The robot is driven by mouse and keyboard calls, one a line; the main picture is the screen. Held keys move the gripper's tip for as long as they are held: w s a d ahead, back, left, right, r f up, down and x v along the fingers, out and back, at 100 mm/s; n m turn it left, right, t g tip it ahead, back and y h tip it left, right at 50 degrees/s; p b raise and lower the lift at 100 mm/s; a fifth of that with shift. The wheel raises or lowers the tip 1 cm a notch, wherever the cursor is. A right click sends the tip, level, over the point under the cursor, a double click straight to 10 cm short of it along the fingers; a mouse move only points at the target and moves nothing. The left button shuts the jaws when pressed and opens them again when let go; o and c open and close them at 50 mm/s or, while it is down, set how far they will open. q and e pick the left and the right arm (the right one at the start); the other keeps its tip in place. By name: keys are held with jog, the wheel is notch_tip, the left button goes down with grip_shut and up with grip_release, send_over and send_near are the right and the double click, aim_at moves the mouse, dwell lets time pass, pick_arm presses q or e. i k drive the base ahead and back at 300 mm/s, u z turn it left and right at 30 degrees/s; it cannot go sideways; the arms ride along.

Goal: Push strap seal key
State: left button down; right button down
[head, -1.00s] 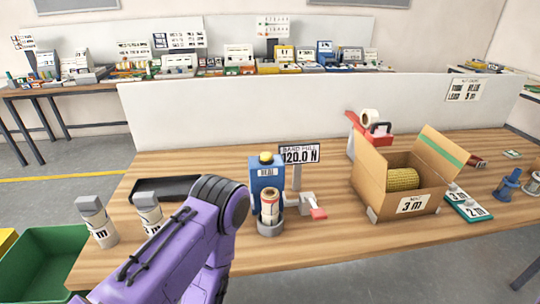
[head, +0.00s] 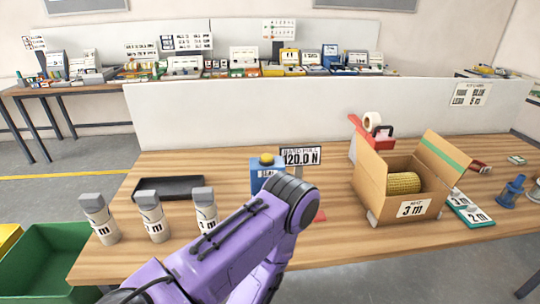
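A blue device (head: 262,176) with a yellow domed button (head: 266,159) stands mid-table; my purple arm hides its lower part. A sign reading 120.0 N (head: 301,155) stands just behind and to its right. A small red part (head: 319,217) shows just right of my arm; most of it is hidden, and I cannot tell if it is the strap seal key. One purple arm of mine reaches up from the lower left, its bent joint in front of the device. Neither gripper shows.
Three labelled grey-capped cylinders (head: 154,217) stand front left, before a black tray (head: 168,188). A cardboard box (head: 374,198) holding a yellow mesh roll (head: 404,183) stands right, by a red tape dispenser (head: 372,138). A green bin (head: 50,262) is lower left. A white panel (head: 230,115) closes the back.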

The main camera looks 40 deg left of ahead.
aim_at(266, 157)
jog(key=i, duration=0.25)
jog(key=u, duration=1.15)
